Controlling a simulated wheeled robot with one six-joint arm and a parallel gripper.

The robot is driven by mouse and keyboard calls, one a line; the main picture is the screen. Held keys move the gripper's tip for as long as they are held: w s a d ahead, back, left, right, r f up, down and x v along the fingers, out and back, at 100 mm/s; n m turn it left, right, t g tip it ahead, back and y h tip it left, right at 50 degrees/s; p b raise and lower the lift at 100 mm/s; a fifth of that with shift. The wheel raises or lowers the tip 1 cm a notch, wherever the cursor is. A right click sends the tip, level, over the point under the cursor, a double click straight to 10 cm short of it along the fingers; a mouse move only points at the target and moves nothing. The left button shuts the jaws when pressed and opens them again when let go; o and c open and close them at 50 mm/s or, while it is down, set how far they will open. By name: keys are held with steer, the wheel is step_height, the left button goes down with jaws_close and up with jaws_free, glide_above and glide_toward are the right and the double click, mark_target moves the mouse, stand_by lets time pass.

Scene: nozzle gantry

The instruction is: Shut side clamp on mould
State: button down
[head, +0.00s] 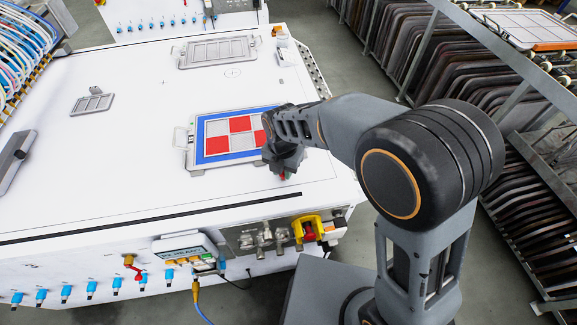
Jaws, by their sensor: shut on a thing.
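The mould (192,160) lies flat on the white table. It is a light metal frame with a blue border and red and grey panels inside. My gripper (284,168) is at the mould's right edge, pointing down and shut. A small red tip (283,176) shows just below the fingers, and I take it to be the handle of the side clamp. The rest of that clamp is hidden behind my gripper and wrist, so I cannot tell its angle. A pale wire-like clamp (181,138) shows at the mould's left edge.
A grey frame (216,50) lies at the table's back, and a small grey frame (93,103) at the left. A grey bar-like part (14,155) lies at the left edge. A rack of dark sheets (460,80) stands right. Bare table surrounds the mould's left and front.

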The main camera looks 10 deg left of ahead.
stand_by(0.3)
steer(key=c, duration=0.9)
jaws_free()
steer(key=shift+r, duration=0.1)
step_height(320, 180, up, 14)
steer(key=shift+f, duration=0.2)
